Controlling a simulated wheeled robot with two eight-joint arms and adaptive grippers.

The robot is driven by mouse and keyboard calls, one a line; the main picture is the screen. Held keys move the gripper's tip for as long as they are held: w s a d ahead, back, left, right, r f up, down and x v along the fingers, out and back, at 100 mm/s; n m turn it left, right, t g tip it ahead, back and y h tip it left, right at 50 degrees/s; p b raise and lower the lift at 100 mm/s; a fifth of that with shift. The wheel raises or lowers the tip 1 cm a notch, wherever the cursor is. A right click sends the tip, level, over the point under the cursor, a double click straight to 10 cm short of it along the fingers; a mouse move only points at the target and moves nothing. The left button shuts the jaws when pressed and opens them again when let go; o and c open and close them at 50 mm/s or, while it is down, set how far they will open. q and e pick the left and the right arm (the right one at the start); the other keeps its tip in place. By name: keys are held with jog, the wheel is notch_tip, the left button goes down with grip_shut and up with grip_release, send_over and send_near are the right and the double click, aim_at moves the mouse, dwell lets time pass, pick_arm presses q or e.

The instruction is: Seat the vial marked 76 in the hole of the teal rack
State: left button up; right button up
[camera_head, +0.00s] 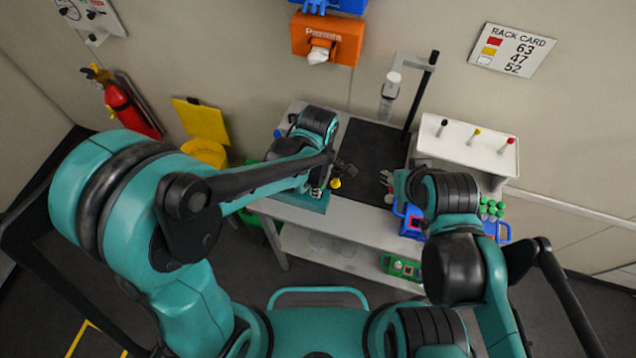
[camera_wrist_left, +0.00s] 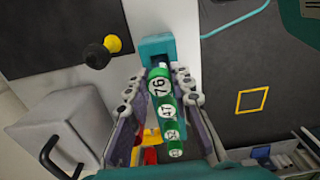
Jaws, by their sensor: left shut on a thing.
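In the left wrist view, my left gripper (camera_wrist_left: 160,88) is shut on the green vial marked 76 (camera_wrist_left: 158,88). In the head view, my left gripper (camera_head: 317,187) is over a teal surface at the table's left front. My right gripper (camera_head: 387,187) is small at the table's right side, its opening unclear.
A yellow and black knob (camera_head: 336,183) stands close beside my left gripper; it also shows in the left wrist view (camera_wrist_left: 112,44). A white shelf (camera_head: 450,152) bears three small items. Several green caps (camera_head: 490,208) sit at right. The dark mat (camera_head: 375,145) has free room.

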pick_arm(q)
jog(key=shift+f+b, duration=0.85)
jog(key=shift+f, duration=0.1)
dwell(0.7)
jog(key=o, duration=0.9)
jog(key=shift+o, duration=0.2)
notch_tip(320, 180, up, 12)
